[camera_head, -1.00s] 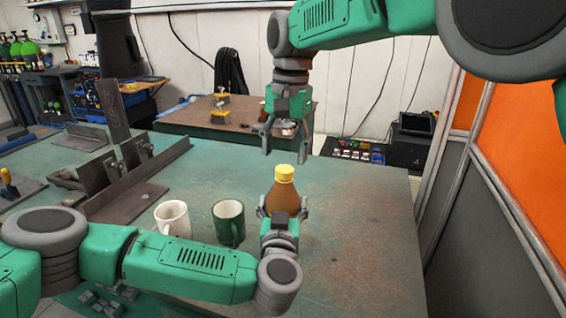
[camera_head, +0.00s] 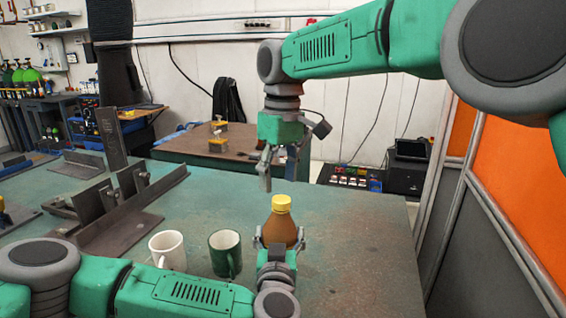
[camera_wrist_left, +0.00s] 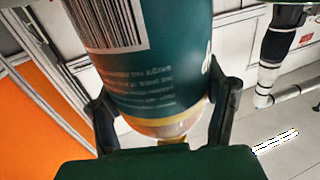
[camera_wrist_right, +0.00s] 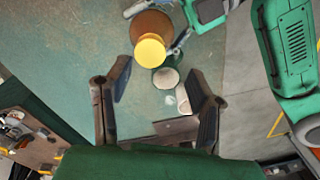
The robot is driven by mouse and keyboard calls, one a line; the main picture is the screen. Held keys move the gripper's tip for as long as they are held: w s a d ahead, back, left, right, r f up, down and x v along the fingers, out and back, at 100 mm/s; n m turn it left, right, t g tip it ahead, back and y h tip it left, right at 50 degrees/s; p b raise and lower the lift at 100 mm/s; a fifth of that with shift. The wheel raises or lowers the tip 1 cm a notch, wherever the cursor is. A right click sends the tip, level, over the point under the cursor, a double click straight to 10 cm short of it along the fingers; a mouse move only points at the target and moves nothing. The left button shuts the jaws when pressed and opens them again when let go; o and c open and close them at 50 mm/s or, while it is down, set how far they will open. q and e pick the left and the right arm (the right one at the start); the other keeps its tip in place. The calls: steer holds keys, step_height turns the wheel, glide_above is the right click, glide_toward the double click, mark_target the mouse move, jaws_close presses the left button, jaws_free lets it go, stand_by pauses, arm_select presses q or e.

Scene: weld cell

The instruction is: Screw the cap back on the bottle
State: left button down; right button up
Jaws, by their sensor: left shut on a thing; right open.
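The brown bottle (camera_head: 280,230) stands upright, with the yellow cap (camera_head: 281,203) on its top; I cannot tell how tightly it sits. My left gripper (camera_head: 279,240) is shut around the bottle's body from the front. The left wrist view shows the bottle's dark green label with a barcode (camera_wrist_left: 115,22) between the fingers. My right gripper (camera_head: 266,172) is open and empty, pointing down, above and slightly left of the cap, apart from it. In the right wrist view the cap (camera_wrist_right: 150,48) lies beyond the open fingers (camera_wrist_right: 160,95).
A white mug (camera_head: 168,249) and a green mug (camera_head: 225,252) stand left of the bottle on the green table (camera_head: 350,250). Metal angle fixtures (camera_head: 120,205) lie further left. The table right of the bottle is clear. An orange partition (camera_head: 520,165) stands at the right.

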mark_target(281, 199)
steer(key=n, duration=0.5)
steer(key=shift+r, duration=0.3)
steer(key=n, duration=0.4)
steer(key=shift+w+d+r+n, duration=0.1)
steer(key=shift+w+r+n, duration=0.05)
steer(key=shift+r+n, duration=0.2)
steer(key=n, duration=0.4)
steer(key=shift+w+d+r, duration=0.1)
steer(key=shift+w+r, duration=0.05)
steer(key=shift+r, duration=0.15)
steer(key=n, duration=0.5)
steer(key=shift+w+d+r, duration=0.2)
steer(key=shift+d+r, duration=0.05)
steer(key=shift+r, duration=0.15)
steer(key=shift+a+f, duration=0.2)
steer(key=shift+f, duration=3.8)
steer(key=shift+c, duration=0.4)
